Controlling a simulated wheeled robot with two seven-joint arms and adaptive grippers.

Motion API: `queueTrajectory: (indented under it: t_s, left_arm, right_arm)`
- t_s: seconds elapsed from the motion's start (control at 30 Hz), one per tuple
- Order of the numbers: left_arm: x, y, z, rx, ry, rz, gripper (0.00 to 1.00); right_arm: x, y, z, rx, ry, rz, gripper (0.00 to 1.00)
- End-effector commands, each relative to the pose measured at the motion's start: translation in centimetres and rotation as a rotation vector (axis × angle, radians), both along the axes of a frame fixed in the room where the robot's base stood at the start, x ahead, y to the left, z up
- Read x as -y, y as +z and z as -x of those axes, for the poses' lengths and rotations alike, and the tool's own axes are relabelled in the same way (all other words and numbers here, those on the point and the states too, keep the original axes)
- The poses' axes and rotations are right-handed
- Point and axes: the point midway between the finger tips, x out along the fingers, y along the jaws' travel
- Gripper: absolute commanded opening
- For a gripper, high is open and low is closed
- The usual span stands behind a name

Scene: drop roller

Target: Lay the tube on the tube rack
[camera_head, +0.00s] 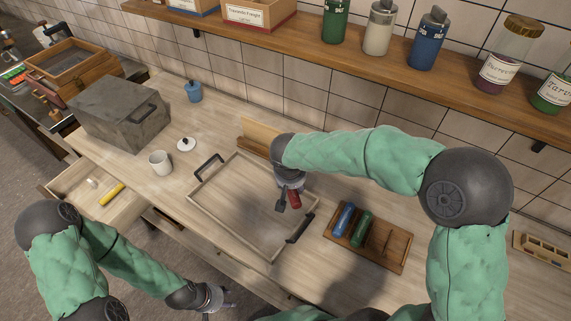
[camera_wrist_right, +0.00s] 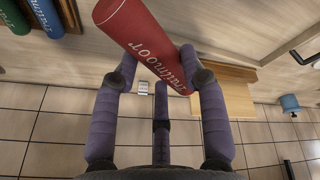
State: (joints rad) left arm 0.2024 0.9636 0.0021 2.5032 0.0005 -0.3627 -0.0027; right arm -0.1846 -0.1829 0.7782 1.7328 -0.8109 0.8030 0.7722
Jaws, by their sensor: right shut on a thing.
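A red tube with white lettering (camera_wrist_right: 145,45) is between the fingers of my right gripper (camera_wrist_right: 160,70). In the head view the red tube (camera_head: 294,199) shows under the right gripper (camera_head: 288,197), over the right part of a wooden tray. The gripper is shut on it, and the tube sits tilted across the fingers in the wrist view. The wooden tube rack (camera_head: 402,246) lies right of the tray. It holds a blue tube (camera_head: 344,219) and a green tube (camera_head: 361,229); its right part is empty. My left gripper (camera_head: 217,299) hangs low at the counter's front; its fingers are unclear.
The tray (camera_head: 225,237) with dark handles is otherwise empty. A grey box (camera_head: 120,112), a white mug (camera_head: 160,163) and a lid (camera_head: 186,145) stand to the left. An open drawer (camera_head: 75,188) juts out at the front left. A shelf with bottles (camera_head: 380,55) runs above.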

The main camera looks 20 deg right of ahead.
Motion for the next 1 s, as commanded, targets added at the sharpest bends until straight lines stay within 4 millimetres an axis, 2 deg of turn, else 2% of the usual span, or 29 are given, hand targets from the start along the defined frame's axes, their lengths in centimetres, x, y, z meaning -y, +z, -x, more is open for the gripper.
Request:
queueTrajectory:
  t_s: [0.17, 0.53, 0.73, 1.0]
  left_arm:
    - [0.0, 0.0, 0.1, -0.002, 0.0, 0.0, 0.4]
    - [0.0, -0.1, 0.1, -0.001, 0.0, 0.0, 0.4]
    - [0.0, -0.6, 0.0, -0.001, 0.0, 0.0, 0.4]
    - [0.0, -0.7, 0.0, -0.001, 0.0, 0.0, 0.4]
  right_arm:
    - [1.9, -0.7, -0.2, -0.002, -0.007, 0.002, 0.09]
    - [9.5, -4.3, -1.3, -0.004, -0.008, 0.002, 0.09]
    - [11.9, -7.6, -1.7, -0.003, -0.004, 0.002, 0.09]
    - [13.2, -9.1, -2.0, 0.0, -0.003, 0.002, 0.09]
